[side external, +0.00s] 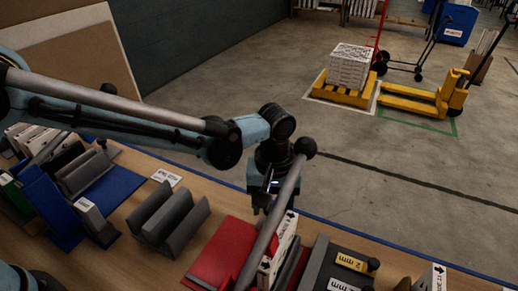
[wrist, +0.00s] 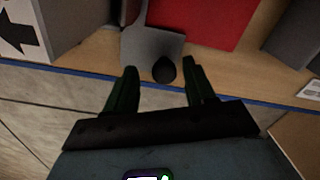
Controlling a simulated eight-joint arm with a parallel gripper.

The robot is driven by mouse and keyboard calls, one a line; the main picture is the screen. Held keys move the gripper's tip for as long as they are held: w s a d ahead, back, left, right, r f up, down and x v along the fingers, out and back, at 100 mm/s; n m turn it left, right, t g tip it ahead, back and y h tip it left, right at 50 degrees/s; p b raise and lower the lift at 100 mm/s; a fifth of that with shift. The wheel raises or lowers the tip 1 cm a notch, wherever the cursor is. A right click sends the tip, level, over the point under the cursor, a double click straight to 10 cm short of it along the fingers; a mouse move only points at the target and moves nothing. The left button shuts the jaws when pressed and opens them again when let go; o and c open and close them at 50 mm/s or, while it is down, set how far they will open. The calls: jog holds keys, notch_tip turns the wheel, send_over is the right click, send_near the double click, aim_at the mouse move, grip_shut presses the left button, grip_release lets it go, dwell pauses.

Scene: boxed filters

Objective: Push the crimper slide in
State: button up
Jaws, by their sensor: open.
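In the side view, a long grey bar ending in a black ball knob (side external: 305,147) rises across the red mat. I cannot tell for sure whether this is the crimper slide. In the wrist view, a grey plate (wrist: 150,45) with a black ball knob (wrist: 164,70) lies beside the red surface. My gripper (wrist: 161,66) is open, with its two dark green fingers on either side of that knob. No contact is visible. In the side view my gripper (side external: 260,208) is partly hidden behind the grey bar.
A red mat (side external: 212,255) lies near white boxes (side external: 278,250). Dark blocks with yellow labels (side external: 353,263) stand right of them. A grey V-shaped holder (side external: 170,222) stands left, near a blue mat (side external: 108,185) with several boxes. The blue table edge (side external: 425,261) borders open floor.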

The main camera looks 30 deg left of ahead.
jog(key=shift+a, duration=0.55)
jog(key=shift+a+r, duration=0.1)
jog(key=shift+a, duration=1.15)
notch_tip(320, 180, up, 12)
jog(key=s+a+m+t, duration=0.2)
jog(key=s+a+t, duration=0.1)
jog(key=a, duration=0.8)
jog(key=s+a+m+t, duration=0.3)
jog(key=s+a, duration=0.2)
jog(key=a, duration=0.6)
jog(key=shift+s+r+m, duration=0.25)
jog(key=shift+s+m, duration=0.05)
jog(key=shift+s, duration=0.1)
